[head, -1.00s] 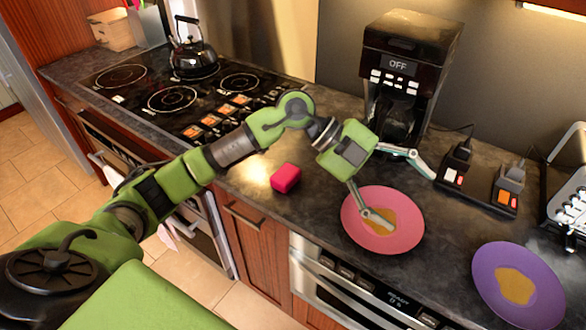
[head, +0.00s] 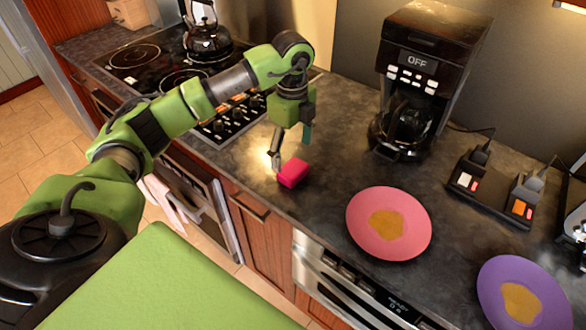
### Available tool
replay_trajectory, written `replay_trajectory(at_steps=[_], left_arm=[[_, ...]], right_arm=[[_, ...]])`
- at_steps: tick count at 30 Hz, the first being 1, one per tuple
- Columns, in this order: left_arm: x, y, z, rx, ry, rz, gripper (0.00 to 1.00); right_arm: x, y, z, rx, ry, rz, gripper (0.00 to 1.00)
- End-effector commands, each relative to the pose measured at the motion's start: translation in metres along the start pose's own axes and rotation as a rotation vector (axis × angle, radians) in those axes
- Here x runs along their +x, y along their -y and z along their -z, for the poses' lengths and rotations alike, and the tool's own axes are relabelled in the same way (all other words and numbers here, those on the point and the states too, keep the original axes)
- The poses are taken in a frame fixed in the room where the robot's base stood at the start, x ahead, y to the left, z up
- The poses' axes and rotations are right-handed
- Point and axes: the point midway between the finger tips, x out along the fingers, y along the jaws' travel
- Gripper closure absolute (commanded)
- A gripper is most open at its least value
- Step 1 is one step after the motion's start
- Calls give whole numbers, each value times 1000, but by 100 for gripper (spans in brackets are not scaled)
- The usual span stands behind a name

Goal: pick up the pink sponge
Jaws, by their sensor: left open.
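The pink sponge (head: 293,173) lies on the dark countertop, left of the pink plate and in front of the stove. My left gripper (head: 289,150) points down right above the sponge. One finger hangs just at the sponge's left side; the other shows behind it, higher up and to the right. It is open, with nothing held. I cannot tell whether a finger touches the sponge. My right gripper is not in view.
A pink plate (head: 364,230) and a purple plate (head: 549,295) with yellowish stains lie to the right. A coffee maker (head: 432,45), a power strip (head: 487,198) and a kettle (head: 208,43) on the stove stand behind. Counter between sponge and coffee maker is clear.

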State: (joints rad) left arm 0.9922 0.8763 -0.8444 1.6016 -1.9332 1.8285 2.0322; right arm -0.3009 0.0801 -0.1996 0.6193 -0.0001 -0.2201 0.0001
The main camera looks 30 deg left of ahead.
Motion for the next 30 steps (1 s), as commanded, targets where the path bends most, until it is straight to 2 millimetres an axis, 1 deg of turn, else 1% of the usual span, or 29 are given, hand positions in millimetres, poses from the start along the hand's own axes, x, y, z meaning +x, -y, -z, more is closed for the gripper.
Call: replay_trajectory(at_steps=[1,5,8,12,16,19,24,25,28,29,30], left_arm=[[5,0,0,0,0,0,25],[12,0,1,1,-1,0,25],[21,-2,2,2,-1,-3,25],[41,-4,4,1,-2,-4,25],[58,-4,4,2,-1,-2,25],[64,-3,4,2,-1,0,25],[64,-3,4,2,-1,1,25],[64,-3,4,2,-1,1,28],[64,-3,4,2,-1,1,54],[64,-3,4,2,-1,1,56],[64,-3,4,2,-1,1,56]], right_arm=[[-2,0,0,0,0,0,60],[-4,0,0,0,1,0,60],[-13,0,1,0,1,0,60],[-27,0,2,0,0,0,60],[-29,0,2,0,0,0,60],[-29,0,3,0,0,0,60],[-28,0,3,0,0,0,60],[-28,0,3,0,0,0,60],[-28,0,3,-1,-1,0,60],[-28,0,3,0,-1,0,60],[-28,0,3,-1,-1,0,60]])
